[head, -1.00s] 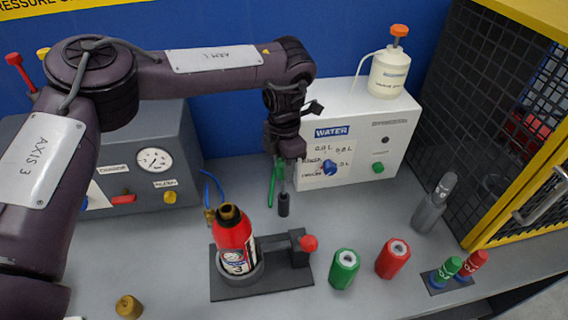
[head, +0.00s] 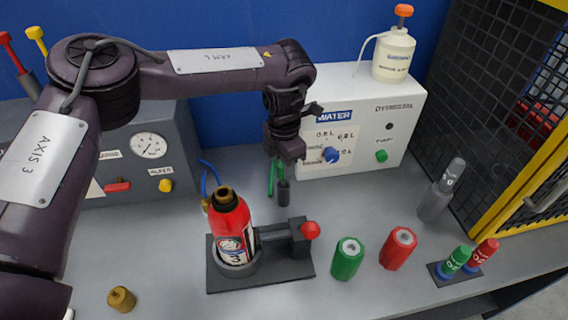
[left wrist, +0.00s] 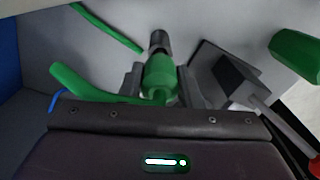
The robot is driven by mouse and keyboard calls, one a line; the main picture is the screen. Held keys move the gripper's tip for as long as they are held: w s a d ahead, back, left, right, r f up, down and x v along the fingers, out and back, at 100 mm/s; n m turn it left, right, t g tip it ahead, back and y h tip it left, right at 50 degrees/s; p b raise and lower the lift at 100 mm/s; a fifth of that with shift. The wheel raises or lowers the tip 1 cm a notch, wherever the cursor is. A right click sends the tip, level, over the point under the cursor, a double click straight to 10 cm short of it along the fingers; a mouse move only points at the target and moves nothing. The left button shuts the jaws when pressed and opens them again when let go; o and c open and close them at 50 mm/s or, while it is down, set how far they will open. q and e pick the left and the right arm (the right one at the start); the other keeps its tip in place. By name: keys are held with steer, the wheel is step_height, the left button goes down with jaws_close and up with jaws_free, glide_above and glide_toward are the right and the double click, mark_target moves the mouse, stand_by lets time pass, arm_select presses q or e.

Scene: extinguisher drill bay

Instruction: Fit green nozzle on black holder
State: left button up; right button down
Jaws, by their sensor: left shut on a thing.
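My left gripper (head: 283,172) is shut on the green nozzle, pointing down behind the red extinguisher. In the left wrist view the nozzle's green body (left wrist: 160,74) sits between the jaws, with a curved green arm (left wrist: 85,84) to its left. The black holder (head: 284,193) is a short dark cylinder below the jaws. It also shows straight ahead of the nozzle in the left wrist view (left wrist: 158,41). The two overlap there, and I cannot tell whether they touch. My right gripper is not in view.
The red extinguisher (head: 230,219) stands in a dark stand (head: 285,272) with a red knob (head: 310,230). A green rod (head: 271,180) is left of the holder. Green (head: 347,261) and red (head: 397,250) cylinders stand to the right. The white water box (head: 395,125) is behind.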

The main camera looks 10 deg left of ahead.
arm_select(q)
steer(key=shift+f+b, duration=0.3)
steer(key=shift+f, duration=0.25)
steer(key=shift+f+b, duration=0.3)
steer(key=shift+f, duration=0.75)
steer(key=o, duration=1.2)
steer(key=shift+r, duration=0.5)
step_height(320, 180, up, 7)
steer(key=shift+f+b, duration=0.1)
steer(key=shift+b, duration=0.75)
